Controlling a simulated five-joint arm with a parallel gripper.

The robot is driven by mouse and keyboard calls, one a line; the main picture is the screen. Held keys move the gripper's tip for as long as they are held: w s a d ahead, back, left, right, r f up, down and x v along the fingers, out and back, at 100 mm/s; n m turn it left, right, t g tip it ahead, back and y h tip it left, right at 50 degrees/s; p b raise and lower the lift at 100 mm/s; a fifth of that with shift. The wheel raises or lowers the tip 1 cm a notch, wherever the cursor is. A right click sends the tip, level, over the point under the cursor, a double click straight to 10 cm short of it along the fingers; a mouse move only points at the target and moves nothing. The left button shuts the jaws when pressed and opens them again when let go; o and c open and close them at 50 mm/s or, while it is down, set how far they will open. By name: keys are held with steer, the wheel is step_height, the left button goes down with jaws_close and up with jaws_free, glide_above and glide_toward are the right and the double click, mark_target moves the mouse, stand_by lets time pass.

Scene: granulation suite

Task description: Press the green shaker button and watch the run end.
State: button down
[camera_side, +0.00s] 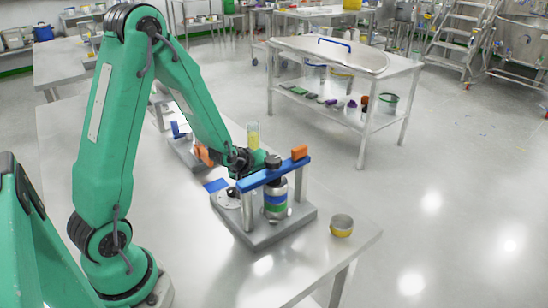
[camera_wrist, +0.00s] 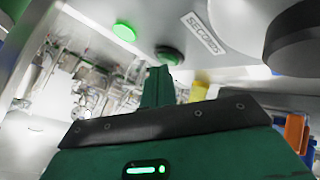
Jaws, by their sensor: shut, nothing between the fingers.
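In the wrist view a bright green round light (camera_wrist: 124,32) and a darker green round button (camera_wrist: 169,55) sit on a pale panel beside a SECONDS label (camera_wrist: 202,33). My gripper (camera_wrist: 157,73) is shut and empty, its tip just below the darker button in the picture. I cannot tell whether they touch. In the side view my gripper's green body shows beside the grey shaker base (camera_side: 278,235). My arm and the crossbar hide the fingertips and button there.
A small yellow-banded jar (camera_side: 341,225) stands near the table's right corner. A vessel with yellow contents (camera_side: 253,136) stands behind my gripper. A large dark knob (camera_wrist: 298,42) is at the wrist view's upper right. The near tabletop is clear.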

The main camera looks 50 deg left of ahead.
stand_by(0.4)
steer(key=shift+r, duration=0.85)
steer(key=shift+r, duration=0.1)
steer(key=shift+r, duration=2.45)
steer(key=shift+r, duration=0.1)
